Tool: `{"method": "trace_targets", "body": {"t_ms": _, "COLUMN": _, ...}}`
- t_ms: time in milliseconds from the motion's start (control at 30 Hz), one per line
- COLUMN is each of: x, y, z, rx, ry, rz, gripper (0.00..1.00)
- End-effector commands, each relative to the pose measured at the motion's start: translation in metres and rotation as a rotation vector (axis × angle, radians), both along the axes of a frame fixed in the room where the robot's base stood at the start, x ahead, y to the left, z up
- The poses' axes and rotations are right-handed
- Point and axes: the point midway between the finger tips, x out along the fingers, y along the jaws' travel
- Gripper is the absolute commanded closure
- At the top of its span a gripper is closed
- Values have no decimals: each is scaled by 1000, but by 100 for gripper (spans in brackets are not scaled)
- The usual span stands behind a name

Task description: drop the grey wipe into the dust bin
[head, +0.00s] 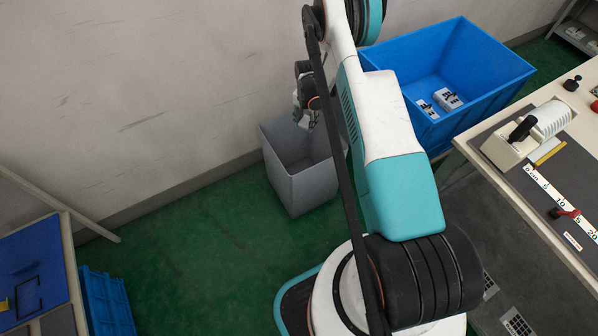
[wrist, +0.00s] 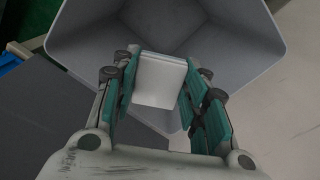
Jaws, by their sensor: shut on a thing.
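My gripper (wrist: 160,95) is shut on a pale grey folded wipe (wrist: 161,80), held between the green finger pads in the wrist view. The grey dust bin (head: 300,180) stands upright on the green floor by the wall. Its open mouth lies below and beyond the wipe in the wrist view, with the inner walls (wrist: 225,40) showing. In the head view my gripper (head: 306,118) is above the bin's far rim, pointing down. My arm hides the bin's right side. The wipe is small and hard to make out in the head view.
A blue crate (head: 505,82) with a few small grey parts stands right of the bin. A blue-topped table (head: 38,262) and blue crate (head: 105,300) are at lower left. Green floor between is clear.

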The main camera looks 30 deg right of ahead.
Motion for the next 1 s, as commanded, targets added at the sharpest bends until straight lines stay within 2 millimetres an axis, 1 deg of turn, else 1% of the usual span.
{"method": "trace_targets", "body": {"t_ms": 33, "x": 0, "y": 0, "z": -7, "rx": 0, "ry": 0, "rz": 0, "gripper": 82}}
{"method": "trace_targets", "body": {"t_ms": 133, "x": 0, "y": 0, "z": -14, "rx": 0, "ry": 0, "rz": 0, "gripper": 82}}
{"method": "trace_targets", "body": {"t_ms": 433, "x": 0, "y": 0, "z": -16, "rx": 0, "ry": 0, "rz": 1, "gripper": 82}}
{"method": "trace_targets", "body": {"t_ms": 467, "x": 0, "y": 0, "z": -16, "rx": 0, "ry": 0, "rz": 1, "gripper": 55}}
{"method": "trace_targets", "body": {"t_ms": 500, "x": 0, "y": 0, "z": -16, "rx": 0, "ry": 0, "rz": 1, "gripper": 46}}
{"method": "trace_targets", "body": {"t_ms": 533, "x": 0, "y": 0, "z": -16, "rx": 0, "ry": 0, "rz": 1, "gripper": 39}}
{"method": "trace_targets", "body": {"t_ms": 567, "x": 0, "y": 0, "z": -16, "rx": 0, "ry": 0, "rz": 1, "gripper": 36}}
{"method": "trace_targets", "body": {"t_ms": 867, "x": 0, "y": 0, "z": -16, "rx": 0, "ry": 0, "rz": 1, "gripper": 36}}
{"method": "trace_targets", "body": {"t_ms": 1000, "x": 0, "y": 0, "z": -9, "rx": 0, "ry": 0, "rz": 1, "gripper": 36}}
